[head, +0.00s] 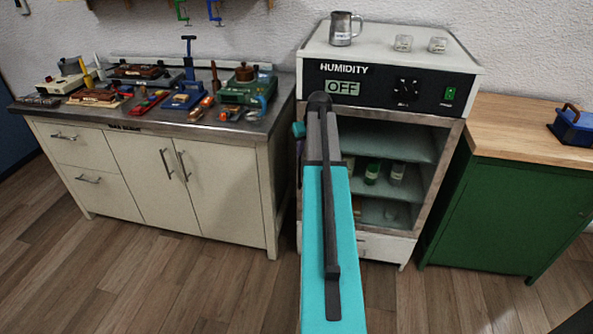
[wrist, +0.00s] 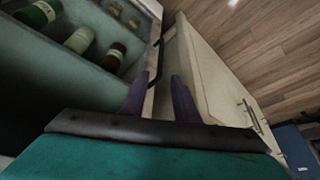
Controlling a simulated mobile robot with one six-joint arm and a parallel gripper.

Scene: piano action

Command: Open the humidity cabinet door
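The humidity cabinet (head: 463,60) stands at centre right in the head view, with a dark "HUMIDITY" panel and an "OFF" display. Its door (head: 425,200) looks like a pale frame around glass and seems shut; shelves and jars show through it. In the wrist view the dark door handle (wrist: 157,63) stands out from the pale frame edge. My gripper (wrist: 159,79) is open, its two purple fingers pointing toward the handle, which shows just beyond and between the tips. I cannot tell whether they touch. In the head view my arm hides the cabinet's left side and most of the gripper.
A cream workbench (head: 200,170) covered in tools stands left of the cabinet, close to my gripper. A green cabinet (head: 500,205) with a wooden top stands at right. The wooden floor in front is clear.

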